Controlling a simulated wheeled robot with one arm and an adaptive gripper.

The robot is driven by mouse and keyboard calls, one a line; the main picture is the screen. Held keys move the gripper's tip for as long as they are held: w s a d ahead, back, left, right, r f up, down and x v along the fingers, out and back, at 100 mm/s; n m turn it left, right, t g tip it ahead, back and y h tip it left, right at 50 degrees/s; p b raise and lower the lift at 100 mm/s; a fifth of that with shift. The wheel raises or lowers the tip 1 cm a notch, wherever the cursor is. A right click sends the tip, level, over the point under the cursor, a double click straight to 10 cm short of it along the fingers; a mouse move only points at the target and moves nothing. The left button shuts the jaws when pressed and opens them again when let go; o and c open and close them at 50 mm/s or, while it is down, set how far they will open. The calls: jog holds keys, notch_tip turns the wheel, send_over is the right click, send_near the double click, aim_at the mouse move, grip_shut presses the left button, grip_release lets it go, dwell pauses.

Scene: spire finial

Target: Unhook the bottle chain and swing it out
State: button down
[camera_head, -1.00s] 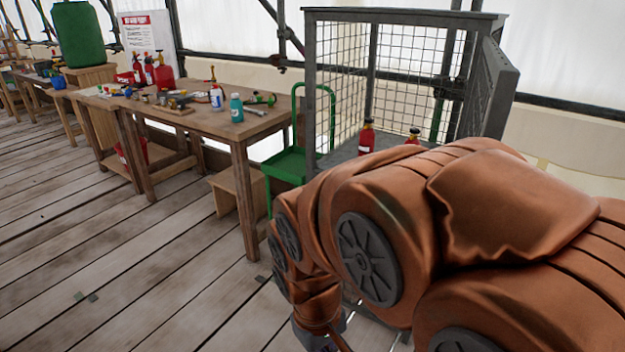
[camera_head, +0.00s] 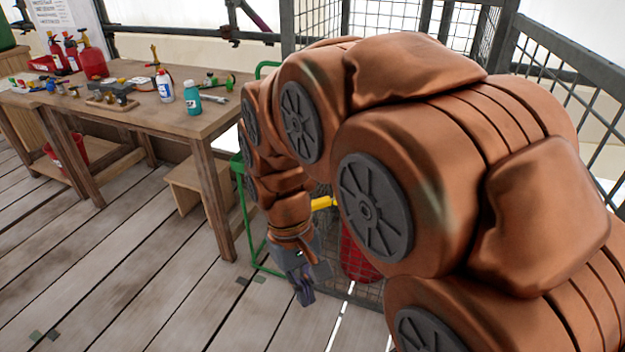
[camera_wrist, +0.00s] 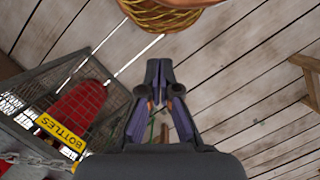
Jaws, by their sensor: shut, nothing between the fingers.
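A grey chain (camera_wrist: 35,160) shows at the lower left of the wrist view, below the yellow BOTTLES sign (camera_wrist: 60,132). Its hook and ends cannot be made out. A red bottle (camera_wrist: 75,115) stands behind the wire mesh of the cage (camera_wrist: 30,105). In the head view the red bottle (camera_head: 358,258) is partly hidden by my arm, and the chain cannot be seen. My gripper (camera_wrist: 159,78) is shut and empty, to the right of the cage and apart from the chain. In the head view my gripper (camera_head: 304,292) hangs low over the floor.
A workbench (camera_head: 150,118) with bottles and tools stands at the left, and a green trolley frame (camera_head: 243,205) stands between it and the cage. A wicker basket (camera_wrist: 165,14) is at the top of the wrist view. Plank floor (camera_head: 130,250) is open at front left.

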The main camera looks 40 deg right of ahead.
jog(key=w+d+r+p, duration=0.35)
jog(key=w+d, duration=0.35)
jog(key=w, duration=0.3)
jog(key=w+d+r+m+p, duration=0.1)
jog(key=w+d+r+p, duration=0.1)
jog(key=w+d+p, duration=0.55)
jog(key=w+d+r+p, duration=0.2)
jog(key=w+d, duration=0.3)
jog(key=w, duration=0.6)
jog(key=s+f+p, duration=0.4)
jog(key=s+f, duration=0.2)
jog(key=f, duration=0.3)
jog(key=shift+a+f+p, duration=0.3)
jog(key=shift+a+p, duration=0.1)
jog(key=shift+a, duration=0.05)
